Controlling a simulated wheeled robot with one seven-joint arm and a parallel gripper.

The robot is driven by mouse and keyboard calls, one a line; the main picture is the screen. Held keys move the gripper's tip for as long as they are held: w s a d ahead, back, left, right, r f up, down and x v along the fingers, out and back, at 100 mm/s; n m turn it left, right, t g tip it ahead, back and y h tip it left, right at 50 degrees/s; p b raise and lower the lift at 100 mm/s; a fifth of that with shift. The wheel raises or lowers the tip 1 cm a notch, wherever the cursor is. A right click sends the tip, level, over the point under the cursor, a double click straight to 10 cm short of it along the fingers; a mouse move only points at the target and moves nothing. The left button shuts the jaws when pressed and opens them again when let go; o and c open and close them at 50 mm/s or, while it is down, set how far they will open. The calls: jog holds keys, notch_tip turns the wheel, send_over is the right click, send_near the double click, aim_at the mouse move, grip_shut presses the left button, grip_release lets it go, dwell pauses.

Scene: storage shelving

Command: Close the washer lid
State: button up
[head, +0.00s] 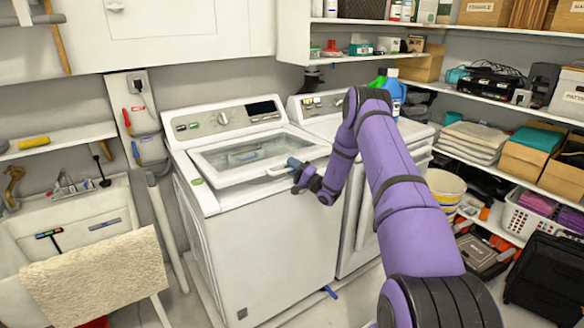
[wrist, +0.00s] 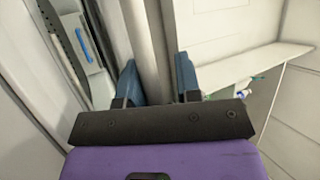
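The white top-loading washer (head: 265,245) stands left of the arm in the head view. Its lid (head: 210,178) has a glass window and lies low, close to flat over the top; I cannot tell whether a small gap is left under its front edge. My gripper (head: 290,165) is at the front edge of the lid, toward its right part. In the wrist view the two blue fingers of my gripper (wrist: 157,68) are apart, with a pale grey bar-like edge running between and beyond them. Firm contact with it is not clear.
A second white machine (head: 350,210) stands close on the right, behind my arm. A sink with a beige towel (head: 98,280) is at the left. Loaded shelves (head: 500,115) fill the right wall. A control panel (head: 225,118) rises behind the lid.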

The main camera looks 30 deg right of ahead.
jog(key=shift+o, duration=0.3)
jog(key=shift+s, duration=0.1)
jog(key=shift+s+d+f, duration=0.2)
jog(key=shift+s+f, duration=0.1)
jog(key=shift+s, duration=0.05)
jog(key=v, duration=0.9)
jog(key=shift+s+f, duration=0.15)
jog(key=shift+s, duration=0.25)
jog(key=shift+d, duration=0.1)
